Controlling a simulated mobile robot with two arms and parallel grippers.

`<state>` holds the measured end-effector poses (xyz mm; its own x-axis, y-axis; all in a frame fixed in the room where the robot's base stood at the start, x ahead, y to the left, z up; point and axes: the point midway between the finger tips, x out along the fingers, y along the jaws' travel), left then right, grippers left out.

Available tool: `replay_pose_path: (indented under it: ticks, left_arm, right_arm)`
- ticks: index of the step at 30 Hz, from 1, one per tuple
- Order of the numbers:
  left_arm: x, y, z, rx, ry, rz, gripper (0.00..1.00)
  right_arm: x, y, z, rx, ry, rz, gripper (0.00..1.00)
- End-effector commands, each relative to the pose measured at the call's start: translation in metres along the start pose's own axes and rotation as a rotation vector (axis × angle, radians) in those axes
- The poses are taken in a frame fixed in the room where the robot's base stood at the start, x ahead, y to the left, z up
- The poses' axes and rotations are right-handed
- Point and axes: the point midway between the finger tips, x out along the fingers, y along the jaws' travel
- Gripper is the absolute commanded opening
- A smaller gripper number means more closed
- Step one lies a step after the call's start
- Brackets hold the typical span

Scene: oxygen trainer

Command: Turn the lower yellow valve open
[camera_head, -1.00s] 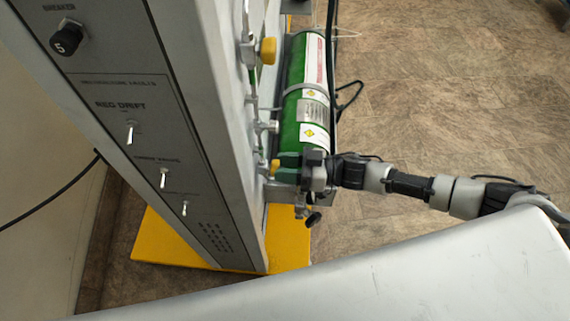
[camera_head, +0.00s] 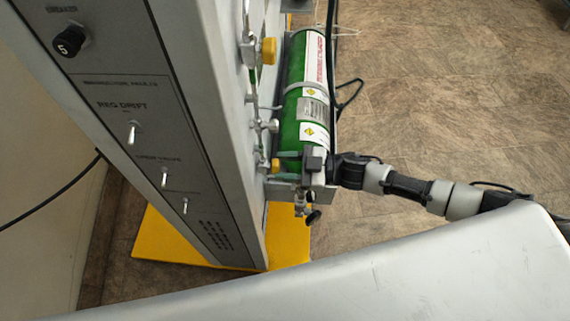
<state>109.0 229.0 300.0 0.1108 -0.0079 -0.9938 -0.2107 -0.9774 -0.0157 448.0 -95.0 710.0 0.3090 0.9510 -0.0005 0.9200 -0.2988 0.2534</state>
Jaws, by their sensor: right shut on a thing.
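The lower yellow valve (camera_head: 275,165) is a small yellow knob low on the side of the grey panel, beside the bottom of the green cylinder. My right gripper (camera_head: 284,164) reaches in from the right with its fingers at this knob, one on the upper side and one on the lower side in the picture. It is shut on the knob, which is partly hidden by the fingers. The knob's exact angle is too small to tell. My left gripper is not in view.
An upper yellow valve (camera_head: 268,51) sits higher on the same side. A green oxygen cylinder (camera_head: 306,108) stands close by with a black cable beside it. The grey panel (camera_head: 190,120) carries switches and a black knob. Open floor (camera_head: 450,90) lies to the right.

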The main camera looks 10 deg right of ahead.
Motion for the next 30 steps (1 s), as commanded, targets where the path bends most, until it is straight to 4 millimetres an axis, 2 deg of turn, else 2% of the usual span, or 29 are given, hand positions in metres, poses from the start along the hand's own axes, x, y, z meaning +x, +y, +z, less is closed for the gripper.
replay_pose_path:
  ticks: [7,8,12,13,23,26,30]
  left_arm:
    - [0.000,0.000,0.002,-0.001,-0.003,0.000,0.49]
    - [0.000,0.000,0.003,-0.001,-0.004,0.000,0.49]
    - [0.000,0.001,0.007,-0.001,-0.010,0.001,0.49]
    - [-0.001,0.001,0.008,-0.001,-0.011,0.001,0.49]
    - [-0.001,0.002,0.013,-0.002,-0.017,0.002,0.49]
    - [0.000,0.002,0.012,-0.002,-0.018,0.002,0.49]
    - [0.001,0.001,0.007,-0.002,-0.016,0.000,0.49]
  right_arm:
    - [0.000,0.000,0.000,0.001,0.001,0.000,0.17]
    - [0.000,0.000,0.000,0.001,0.001,0.000,0.43]
    - [0.000,0.000,0.000,0.001,0.001,0.000,0.64]
    - [0.000,0.000,0.000,0.001,0.000,0.000,0.67]
    - [-0.005,0.000,0.000,0.002,-0.001,0.000,0.67]
    - [-0.018,0.000,0.001,0.002,-0.004,0.001,0.67]
    - [-0.045,0.000,0.002,0.004,-0.004,0.001,0.67]
